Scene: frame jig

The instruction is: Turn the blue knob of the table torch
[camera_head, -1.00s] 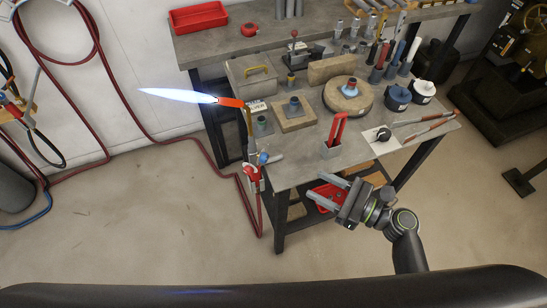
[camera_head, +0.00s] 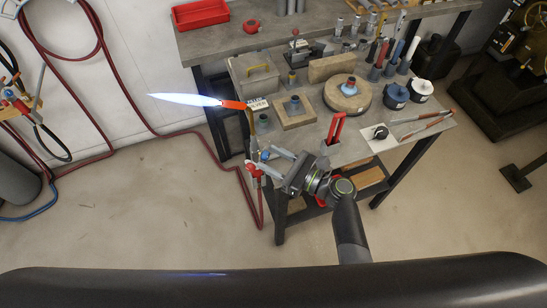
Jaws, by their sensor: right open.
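The table torch (camera_head: 234,105) is clamped at the left front corner of the workbench, with a red-orange nozzle pointing left and a long blue-white flame (camera_head: 185,100). Its small blue knob (camera_head: 264,155) is low at the bench edge, by a red part (camera_head: 254,170) and the hoses. My right gripper (camera_head: 262,158) is open, its two fingers pointing left. The fingertips are at the blue knob in the picture, one above and one below it. I cannot tell whether they touch it. My left gripper is not in view.
The grey bench (camera_head: 300,170) carries a wooden block with a fitting (camera_head: 293,108), a round wooden board (camera_head: 348,95) and a red upright handle (camera_head: 335,128). A red hose (camera_head: 235,172) hangs left of the bench. The floor in front is free.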

